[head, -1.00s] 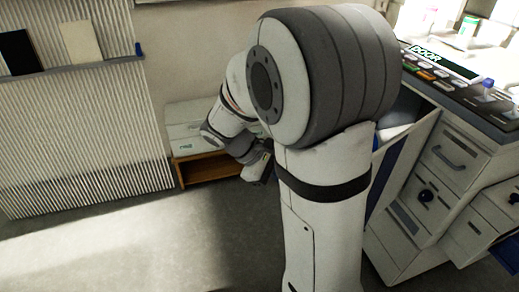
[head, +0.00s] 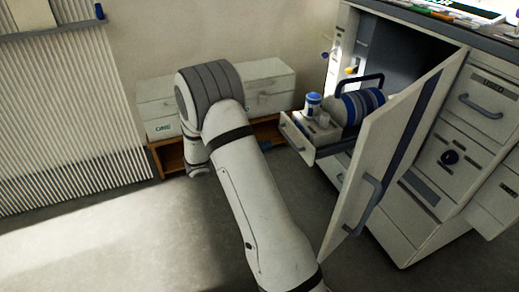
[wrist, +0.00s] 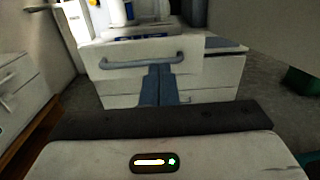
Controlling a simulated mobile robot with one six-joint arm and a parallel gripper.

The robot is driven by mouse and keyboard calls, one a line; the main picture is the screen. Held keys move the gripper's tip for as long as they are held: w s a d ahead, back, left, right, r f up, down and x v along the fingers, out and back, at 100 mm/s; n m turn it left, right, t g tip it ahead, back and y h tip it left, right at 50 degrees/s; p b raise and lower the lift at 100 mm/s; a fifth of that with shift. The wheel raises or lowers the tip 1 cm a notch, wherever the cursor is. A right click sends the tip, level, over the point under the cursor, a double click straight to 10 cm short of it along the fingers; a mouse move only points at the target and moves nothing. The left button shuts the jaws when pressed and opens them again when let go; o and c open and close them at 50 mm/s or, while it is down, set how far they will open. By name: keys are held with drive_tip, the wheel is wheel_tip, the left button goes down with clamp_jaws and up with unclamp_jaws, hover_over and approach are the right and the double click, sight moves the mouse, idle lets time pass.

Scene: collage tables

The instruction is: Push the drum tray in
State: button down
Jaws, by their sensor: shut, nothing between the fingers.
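The drum tray (head: 330,147) is pulled out of the open cabinet in the head view. It carries a blue-and-white striped drum (head: 358,105) and a blue-capped white bottle (head: 313,104). In the wrist view the tray's pale front (wrist: 202,78) and its grey handle (wrist: 140,62) face me. My gripper (wrist: 160,70) is shut and empty, with its blue-grey fingers in front of the tray front, just below the handle's right part. I cannot tell whether the fingertips touch it. My arm hides the gripper in the head view.
The cabinet door (head: 392,150) stands open to the right of the tray. A low wooden stand (head: 172,158) with pale drawer boxes (head: 262,88) is at the wall on the left. The floor (head: 90,235) at the lower left is clear.

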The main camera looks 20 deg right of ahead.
sight(300, 136)
drive_tip(key=d, duration=0.3)
drive_tip(key=d+b, duration=0.1)
drive_tip(key=d, duration=0.2)
drive_tip(key=d+b, duration=0.1)
drive_tip(key=d, duration=0.3)
drive_tip(key=shift+s, duration=0.35)
